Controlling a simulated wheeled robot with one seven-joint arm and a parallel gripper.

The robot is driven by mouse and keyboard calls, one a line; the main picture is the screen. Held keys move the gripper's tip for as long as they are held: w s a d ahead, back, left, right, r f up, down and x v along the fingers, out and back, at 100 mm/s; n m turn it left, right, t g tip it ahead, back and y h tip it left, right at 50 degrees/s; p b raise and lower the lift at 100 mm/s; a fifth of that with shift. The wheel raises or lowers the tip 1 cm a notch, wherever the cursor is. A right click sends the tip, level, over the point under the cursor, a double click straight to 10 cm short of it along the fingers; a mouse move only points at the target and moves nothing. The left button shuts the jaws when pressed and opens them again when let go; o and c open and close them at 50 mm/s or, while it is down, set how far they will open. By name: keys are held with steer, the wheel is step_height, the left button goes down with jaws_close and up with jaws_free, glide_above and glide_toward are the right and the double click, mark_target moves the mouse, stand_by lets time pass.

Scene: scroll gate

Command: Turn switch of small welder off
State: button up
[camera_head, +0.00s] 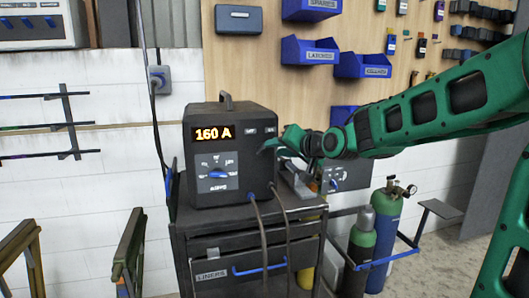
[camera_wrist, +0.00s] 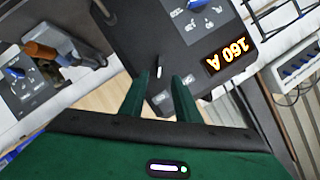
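A dark welder box (camera_head: 231,160) with a lit "160 A" display (camera_head: 213,133) stands on a black cart. Its front has a blue dial (camera_head: 217,172) and two small labelled buttons at upper right. In the wrist view its front panel (camera_wrist: 205,45) appears upside down, with the display (camera_wrist: 229,56) lit. My gripper (camera_head: 268,147) is at the box's upper right front edge.
A second panel with a blue knob (camera_head: 336,184) is to the right, partly behind my arm. Gas cylinders (camera_head: 384,225) stand at right. Cables hang down the cart (camera_head: 250,268). Blue bins (camera_head: 310,50) are on the board above. A wall socket (camera_head: 159,79) is left.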

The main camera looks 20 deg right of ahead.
mark_target(264, 149)
steer(key=x, duration=0.7)
steer(key=shift+w+f, duration=0.15)
steer(key=shift+c, duration=0.5)
jaws_close()
